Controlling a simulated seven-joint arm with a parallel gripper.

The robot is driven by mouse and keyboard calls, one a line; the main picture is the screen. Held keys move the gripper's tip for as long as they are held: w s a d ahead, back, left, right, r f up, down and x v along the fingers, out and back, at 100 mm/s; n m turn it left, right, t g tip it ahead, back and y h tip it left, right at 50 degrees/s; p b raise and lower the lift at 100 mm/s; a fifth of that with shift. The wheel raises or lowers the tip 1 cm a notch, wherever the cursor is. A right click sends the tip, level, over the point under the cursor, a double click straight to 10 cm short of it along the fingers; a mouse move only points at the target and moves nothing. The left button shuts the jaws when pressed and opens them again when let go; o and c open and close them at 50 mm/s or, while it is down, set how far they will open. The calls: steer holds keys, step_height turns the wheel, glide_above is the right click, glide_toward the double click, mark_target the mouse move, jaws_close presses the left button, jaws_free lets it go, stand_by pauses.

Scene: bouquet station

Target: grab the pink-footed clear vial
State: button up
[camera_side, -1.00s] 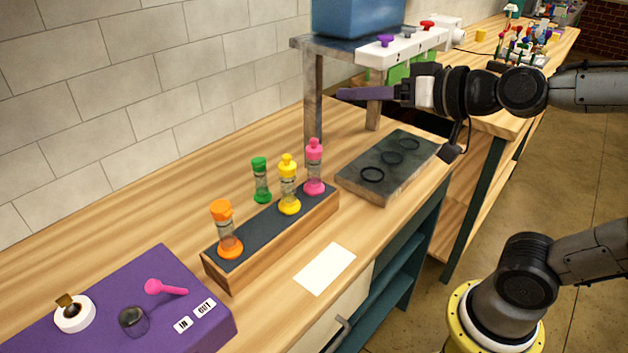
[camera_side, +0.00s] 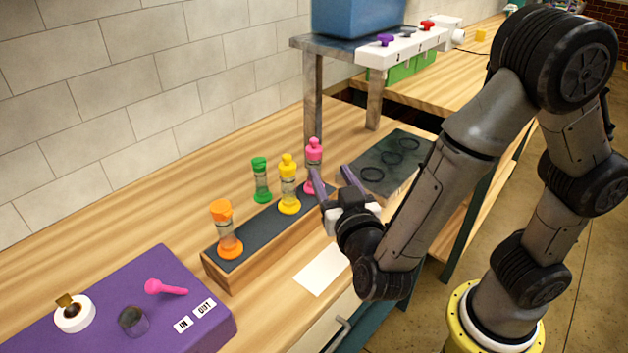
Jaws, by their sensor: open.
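The clear vial with a pink foot and pink cap (camera_side: 314,157) stands upright at the far right end of the wooden rack with a dark top (camera_side: 245,233). My gripper (camera_side: 328,173) is open, low in front of the rack's right end, with its purple fingers pointing toward the pink vial. In this view the left finger overlaps the vial's lower part and hides some of the pink foot. The right finger is to the right of the vial. I cannot tell whether a finger touches it.
A yellow vial (camera_side: 289,185) stands close left of the pink one. A green vial (camera_side: 261,180) and an orange vial (camera_side: 226,231) are further left. A dark tray with rings (camera_side: 408,150) lies right, and a shelf leg (camera_side: 313,100) rises behind. A white card (camera_side: 318,270) lies in front.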

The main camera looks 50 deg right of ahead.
mark_target(315, 156)
steer(key=x, duration=0.5)
steer(key=a+x, duration=0.1)
steer(key=x, duration=0.2)
steer(key=shift+w, duration=0.25)
steer(key=shift+f+x, duration=0.2)
steer(key=shift+x, duration=2.45)
steer(key=shift+c, duration=0.4)
jaws_close()
steer(key=shift+r, duration=0.1)
